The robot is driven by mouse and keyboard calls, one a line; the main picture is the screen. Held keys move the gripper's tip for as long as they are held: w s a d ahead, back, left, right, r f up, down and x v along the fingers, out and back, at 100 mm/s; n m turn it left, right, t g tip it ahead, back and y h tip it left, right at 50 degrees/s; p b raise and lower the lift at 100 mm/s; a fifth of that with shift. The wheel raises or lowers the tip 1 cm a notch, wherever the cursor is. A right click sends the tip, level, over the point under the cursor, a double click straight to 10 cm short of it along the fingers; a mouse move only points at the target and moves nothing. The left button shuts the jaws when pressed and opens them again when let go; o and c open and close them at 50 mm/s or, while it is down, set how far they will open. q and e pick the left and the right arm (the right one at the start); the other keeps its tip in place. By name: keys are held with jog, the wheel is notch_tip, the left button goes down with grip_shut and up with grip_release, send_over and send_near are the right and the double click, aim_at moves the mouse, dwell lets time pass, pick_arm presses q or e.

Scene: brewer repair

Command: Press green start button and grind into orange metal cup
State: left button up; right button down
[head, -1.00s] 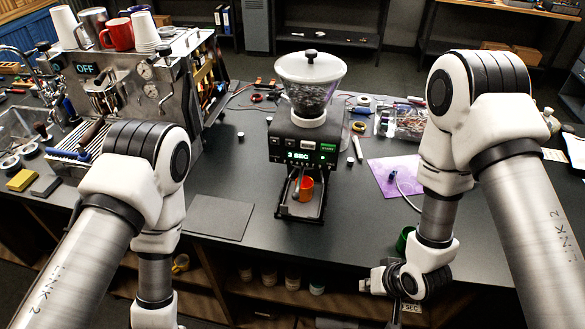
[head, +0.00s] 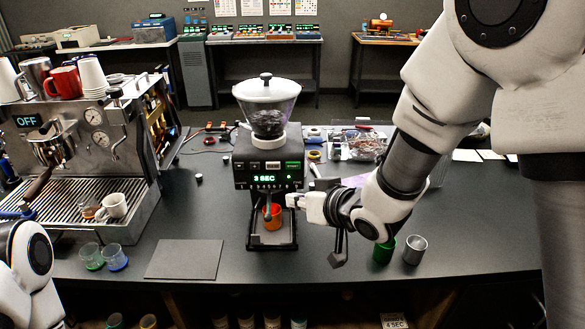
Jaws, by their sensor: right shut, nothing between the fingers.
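The grinder (head: 240,172) stands mid-table with a clear hopper of dark beans (head: 268,118). Its display (head: 264,179) reads 3 SEC in green. The green start button (head: 293,165) is at the upper right of its front panel. The orange metal cup (head: 272,217) stands upright on the grinder's base, below the spout. My right gripper (head: 291,201) is shut and empty, close to the grinder's right front, below the green button and apart from the cup. Whether it touches the grinder cannot be told. My left gripper is out of view; only part of that arm shows at lower left.
An espresso machine (head: 87,125) showing OFF stands at left. A green cup (head: 384,250) and a metal cup (head: 415,250) stand under my right forearm. A lower-shelf sign (head: 394,321) reads 4 SEC.

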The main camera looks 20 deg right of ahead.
aim_at(293, 165)
jog(key=w+d+p, duration=0.2)
jog(key=w, duration=0.6)
jog(key=shift+w+d, duration=0.2)
dwell(1.2)
jog(key=shift+w+d, duration=0.1)
jog(key=shift+w, duration=0.3)
